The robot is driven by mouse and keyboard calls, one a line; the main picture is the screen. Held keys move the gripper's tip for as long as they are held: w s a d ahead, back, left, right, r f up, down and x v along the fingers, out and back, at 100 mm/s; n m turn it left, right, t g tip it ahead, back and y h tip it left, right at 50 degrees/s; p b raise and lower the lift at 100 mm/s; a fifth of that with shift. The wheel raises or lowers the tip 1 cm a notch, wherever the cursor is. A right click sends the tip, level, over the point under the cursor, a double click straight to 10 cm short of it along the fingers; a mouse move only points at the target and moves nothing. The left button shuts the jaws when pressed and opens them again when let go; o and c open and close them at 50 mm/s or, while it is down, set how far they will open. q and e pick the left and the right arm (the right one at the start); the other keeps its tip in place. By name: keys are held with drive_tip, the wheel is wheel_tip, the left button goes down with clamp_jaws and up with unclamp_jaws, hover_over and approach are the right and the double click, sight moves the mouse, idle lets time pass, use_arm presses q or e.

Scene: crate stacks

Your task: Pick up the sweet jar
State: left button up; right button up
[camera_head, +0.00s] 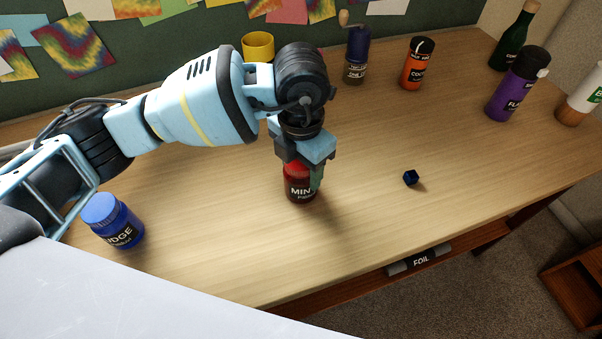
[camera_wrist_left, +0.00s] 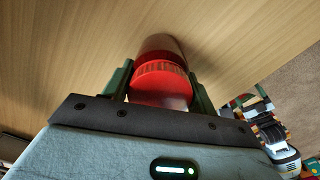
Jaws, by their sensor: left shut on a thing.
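A red jar (camera_head: 300,189) with a black label reading "MIN…" is below my left gripper (camera_head: 301,172) in the head view. The gripper points down and is shut on the jar, one finger on each side near the lid. In the left wrist view, the jar's red lid (camera_wrist_left: 161,82) sits between the green fingers. I cannot tell whether the jar's base touches the tabletop. A blue jar (camera_head: 117,222) labelled "…UDGE" stands at the front left of the table, apart from the gripper. My right gripper is not in view.
The wooden table (camera_head: 225,255) has a small dark blue cube (camera_head: 411,178) to the jar's right. Behind stand a yellow cup (camera_head: 258,46), a grinder (camera_head: 356,55), an orange shaker (camera_head: 416,63) and a purple bottle (camera_head: 515,85). The front middle is clear.

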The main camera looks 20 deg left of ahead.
use_arm(q)
drive_tip(key=shift+r, duration=0.1)
drive_tip(key=shift+r, duration=1.8)
drive_tip(key=s+d+r+b, duration=0.1)
drive_tip(key=s+d, duration=1)
drive_tip(key=shift+s+d+r, duration=0.15)
drive_tip(key=shift+d, duration=0.05)
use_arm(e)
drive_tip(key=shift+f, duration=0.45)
